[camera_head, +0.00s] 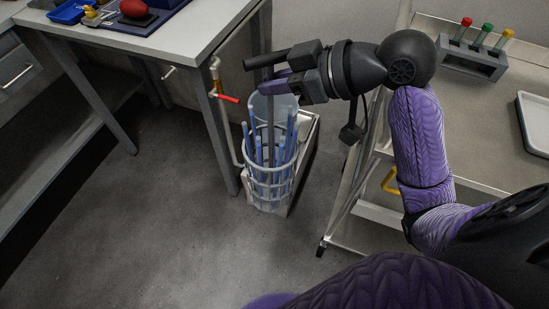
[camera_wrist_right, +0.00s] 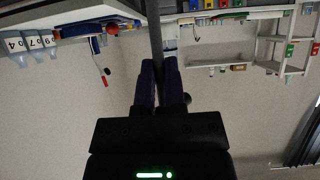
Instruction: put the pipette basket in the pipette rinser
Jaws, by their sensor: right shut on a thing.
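The pipette basket (camera_head: 258,186) is a pale, round, slatted basket with several blue pipettes standing in it. A tall grey handle bar (camera_head: 271,108) rises from it. My right gripper (camera_head: 266,73) is shut on this bar, high above the basket. The bar also shows between its fingers in the right wrist view (camera_wrist_right: 155,40). A translucent cylinder (camera_head: 286,101), which looks like the pipette rinser, stands just behind the basket, its lower part hidden by basket and pipettes. The basket appears upright in front of it; I cannot tell whether it touches the floor or stand. My left gripper is out of view.
A white stand (camera_head: 307,130) is around the cylinder's foot. A bench (camera_head: 178,45) with a red-handled tap (camera_head: 228,98) is close on the left. A wheeled cart (camera_head: 440,110) with a tube rack (camera_head: 470,60) is on the right. The floor in front is clear.

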